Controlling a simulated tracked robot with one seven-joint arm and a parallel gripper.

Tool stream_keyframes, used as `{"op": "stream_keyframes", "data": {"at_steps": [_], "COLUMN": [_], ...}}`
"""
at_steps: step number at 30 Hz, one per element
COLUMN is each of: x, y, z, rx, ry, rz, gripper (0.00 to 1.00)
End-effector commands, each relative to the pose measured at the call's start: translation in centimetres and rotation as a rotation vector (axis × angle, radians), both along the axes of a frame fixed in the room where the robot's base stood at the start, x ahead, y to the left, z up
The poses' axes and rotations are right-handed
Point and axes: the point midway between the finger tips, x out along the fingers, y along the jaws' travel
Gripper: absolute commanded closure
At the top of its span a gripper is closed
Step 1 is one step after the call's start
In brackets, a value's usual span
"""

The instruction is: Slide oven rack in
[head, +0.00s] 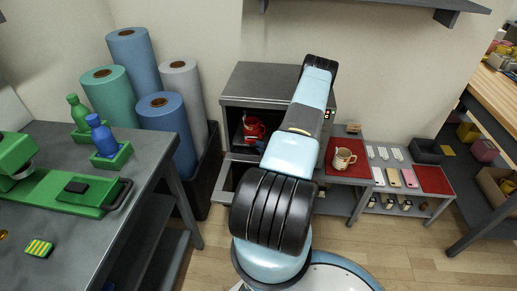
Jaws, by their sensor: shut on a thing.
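The oven (262,80) is a dark grey box against the back wall, with its front open. A red mug (253,127) is inside its opening, to the left of my arm. The rack under the mug cannot be made out clearly; the interior is dark and my arm covers its right part. My arm reaches up across the oven's front, and its far dark joint is above the oven's right side. My gripper is hidden behind the arm, so its hold and its contact with the rack do not show.
A cream patterned mug (343,160) stands on a red mat right of the oven. Several small items and a dark bin (426,151) are farther right. A grey table (95,230) with green equipment stands at left, before blue, green and grey rolls. Wooden floor is open at right front.

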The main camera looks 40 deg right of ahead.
Motion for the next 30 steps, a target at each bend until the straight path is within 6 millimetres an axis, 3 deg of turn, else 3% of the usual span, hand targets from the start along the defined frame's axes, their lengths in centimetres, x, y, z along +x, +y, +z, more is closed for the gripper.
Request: {"op": "stream_keyframes", "data": {"at_steps": [15,30], "x": [0.0,1.5], "y": [0.1,-1.7], "z": [-0.3,-0.3], "rx": [0.003,0.001], "ry": [0.006,0.006], "rz": [0.001,0.0], "gripper": [1.0,1.0]}}
